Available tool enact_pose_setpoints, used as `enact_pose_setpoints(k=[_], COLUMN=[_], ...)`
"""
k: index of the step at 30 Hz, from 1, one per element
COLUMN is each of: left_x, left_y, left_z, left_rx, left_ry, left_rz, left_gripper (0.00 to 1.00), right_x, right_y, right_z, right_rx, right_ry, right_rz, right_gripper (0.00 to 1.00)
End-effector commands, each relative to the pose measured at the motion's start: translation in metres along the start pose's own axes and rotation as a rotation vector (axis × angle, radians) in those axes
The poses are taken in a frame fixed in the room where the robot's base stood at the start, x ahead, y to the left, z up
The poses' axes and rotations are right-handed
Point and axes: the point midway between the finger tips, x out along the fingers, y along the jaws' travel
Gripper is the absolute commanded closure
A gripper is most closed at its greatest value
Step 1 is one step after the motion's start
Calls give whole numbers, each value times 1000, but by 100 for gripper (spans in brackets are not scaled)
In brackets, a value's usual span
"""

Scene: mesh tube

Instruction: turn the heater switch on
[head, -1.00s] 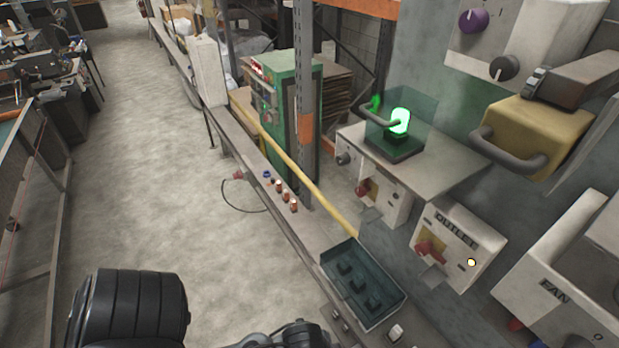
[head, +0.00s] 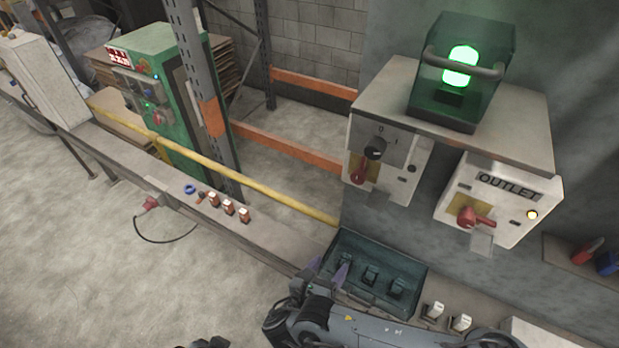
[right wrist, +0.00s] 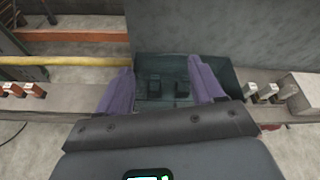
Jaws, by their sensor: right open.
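No label reading heater is legible, so I cannot tell which switch is the heater's. A teal see-through box (head: 408,268) on the ledge holds black rocker-like switches (head: 371,274); it also shows in the right wrist view (right wrist: 225,66). My right gripper (head: 330,266) is open and empty, its purple fingers at the left part of this box. In the right wrist view my right gripper (right wrist: 162,76) frames two black switches beyond it; contact cannot be told. A grey wall box (head: 393,140) has a black knob and a red handle. My left gripper is not in view.
The OUTLET box (head: 500,206) has a red switch and a lit yellow lamp. A green lamp (head: 460,68) glows under a clear cover above. White switches (head: 434,311) stand right of the teal box. Orange-brown switches (head: 228,207) and a yellow rail (head: 270,193) lie left.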

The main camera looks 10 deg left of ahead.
Motion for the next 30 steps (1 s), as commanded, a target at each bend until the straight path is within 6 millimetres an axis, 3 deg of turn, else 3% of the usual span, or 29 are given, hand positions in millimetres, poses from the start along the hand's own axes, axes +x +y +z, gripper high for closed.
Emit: enact_pose_setpoints(k=[1,3,6,10,17,30], left_x=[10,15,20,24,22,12], left_y=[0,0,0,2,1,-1], left_z=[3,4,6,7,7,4], left_rx=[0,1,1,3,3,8], left_ry=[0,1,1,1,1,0], left_rz=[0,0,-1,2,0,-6], left_gripper=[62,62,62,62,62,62], right_x=[16,26,33,36,46,109], right_y=[-2,-6,-10,-14,-17,-21], right_z=[23,54,94,132,156,178], right_rx=[-8,-12,-3,19,31,31], right_ry=[-78,-158,-243,-307,-339,-338], right_rz=[-14,-26,-37,-47,-55,-56], right_gripper=[33,33,33,33,33,33])
